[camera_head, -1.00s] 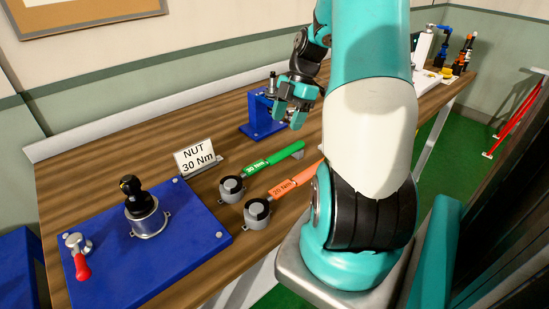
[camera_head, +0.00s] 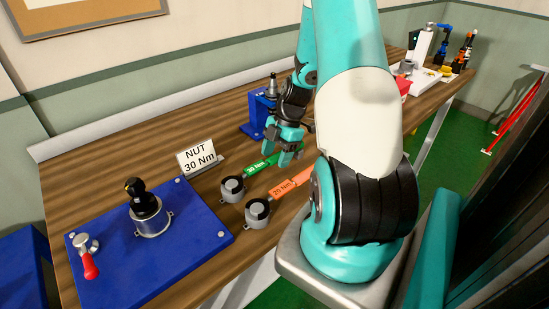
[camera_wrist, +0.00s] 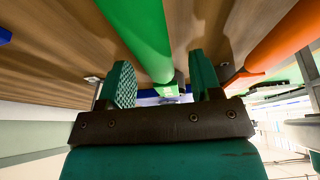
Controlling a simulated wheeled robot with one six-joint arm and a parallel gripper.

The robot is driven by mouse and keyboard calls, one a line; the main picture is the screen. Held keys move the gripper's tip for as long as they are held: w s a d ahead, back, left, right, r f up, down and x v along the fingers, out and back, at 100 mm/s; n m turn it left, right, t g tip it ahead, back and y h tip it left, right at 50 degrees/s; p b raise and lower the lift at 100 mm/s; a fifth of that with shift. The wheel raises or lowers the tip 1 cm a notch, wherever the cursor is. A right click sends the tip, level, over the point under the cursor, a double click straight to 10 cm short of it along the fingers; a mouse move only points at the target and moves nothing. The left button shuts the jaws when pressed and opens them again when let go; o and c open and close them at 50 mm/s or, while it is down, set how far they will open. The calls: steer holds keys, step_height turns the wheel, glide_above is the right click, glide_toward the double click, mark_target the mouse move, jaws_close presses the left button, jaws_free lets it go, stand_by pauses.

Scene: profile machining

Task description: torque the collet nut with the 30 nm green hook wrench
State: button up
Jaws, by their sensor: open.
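The green hook wrench (camera_head: 256,168), marked 30 Nm, lies on the bench with its hook end in a grey round holder (camera_head: 232,190). My gripper (camera_head: 284,160) is open over its handle, and hides the handle's far end in the head view. In the wrist view the green handle (camera_wrist: 142,32) runs between the two separated fingers (camera_wrist: 162,84); I see no finger touching it. The black tool holder with the collet nut (camera_head: 142,197) stands upright in a grey clamp ring on the blue plate (camera_head: 185,240). The nut's details are too small to tell.
An orange 20 Nm or 25 Nm wrench (camera_head: 283,187) lies close beside the green one. A sign (camera_head: 197,156) reads "NUT 30 Nm". A red-handled clamp (camera_head: 89,262) is on the plate. A blue stand (camera_head: 257,114) is behind my gripper. Bare bench lies behind the sign.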

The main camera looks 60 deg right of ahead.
steer(key=shift+f, duration=0.25)
stand_by(0.3)
jaws_close()
